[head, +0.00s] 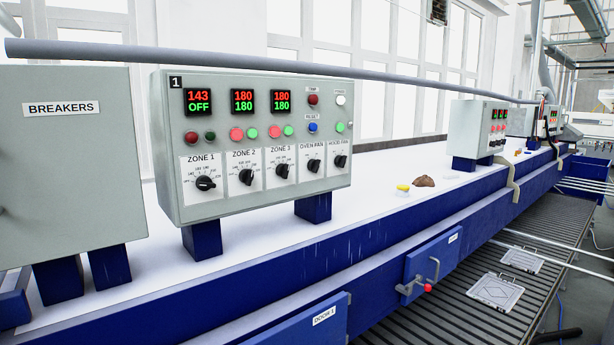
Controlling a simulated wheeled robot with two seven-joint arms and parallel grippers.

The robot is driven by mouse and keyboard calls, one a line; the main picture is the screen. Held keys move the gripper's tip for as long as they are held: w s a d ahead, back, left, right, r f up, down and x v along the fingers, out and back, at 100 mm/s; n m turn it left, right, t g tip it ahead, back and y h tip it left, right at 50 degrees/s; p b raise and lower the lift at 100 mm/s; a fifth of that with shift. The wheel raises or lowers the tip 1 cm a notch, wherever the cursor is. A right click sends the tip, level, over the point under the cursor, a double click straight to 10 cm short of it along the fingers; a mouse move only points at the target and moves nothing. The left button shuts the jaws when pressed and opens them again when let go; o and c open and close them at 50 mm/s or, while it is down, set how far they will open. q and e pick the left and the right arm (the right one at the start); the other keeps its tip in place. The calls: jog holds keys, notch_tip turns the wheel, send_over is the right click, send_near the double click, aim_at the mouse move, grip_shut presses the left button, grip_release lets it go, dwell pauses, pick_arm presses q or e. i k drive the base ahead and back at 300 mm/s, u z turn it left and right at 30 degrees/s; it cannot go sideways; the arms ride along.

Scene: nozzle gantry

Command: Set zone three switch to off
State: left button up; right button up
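The zone three switch (282,171) is a black rotary knob on a white plate labelled ZONE 3, in the lower row of the grey control panel (340,105). I cannot tell its exact setting at this size. The zone three display (281,101) above it reads 180 in red over 180 in green. The zone 2 knob (246,177) is to its left and the oven fan knob (313,165) is to its right. Neither of my grippers is in the head view.
A grey breakers box (75,165) stands at the left. A blue-framed white bench top (375,210) carries a brown object (424,182) and a yellow one (403,188). Mesh trays lie on a conveyor (455,310) at lower right.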

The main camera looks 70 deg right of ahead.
aim_at(282, 170)
jog(key=k, duration=0.6)
jog(key=z, duration=0.7)
